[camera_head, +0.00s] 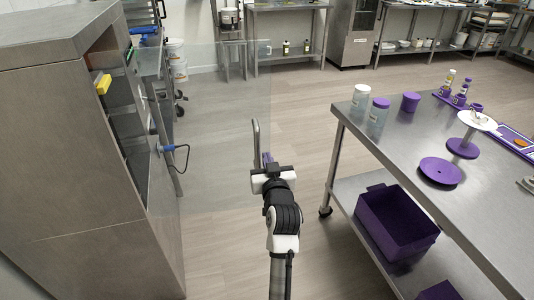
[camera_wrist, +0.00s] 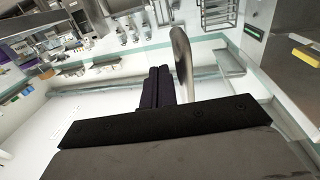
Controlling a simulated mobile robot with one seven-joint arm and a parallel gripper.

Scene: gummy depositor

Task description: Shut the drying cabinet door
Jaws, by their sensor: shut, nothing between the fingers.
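The drying cabinet (camera_head: 75,140) is the tall grey-brown box at the left, its front side open. Its door (camera_head: 222,110) appears as a clear see-through panel swung wide out to the right. A vertical metal handle (camera_head: 256,148) stands at the door's outer edge. My gripper (camera_head: 267,160) is shut and empty, just right of the handle's lower part. In the wrist view my dark fingers (camera_wrist: 157,88) are together, with the curved metal handle (camera_wrist: 183,60) close to their right. I cannot tell whether they touch it.
A steel table (camera_head: 420,150) stands at the right, with jars and purple parts on top and a purple bin (camera_head: 397,222) on its lower shelf. A yellow block (camera_head: 103,83) and a blue-handled tool (camera_head: 166,148) show at the cabinet front. The floor between is clear.

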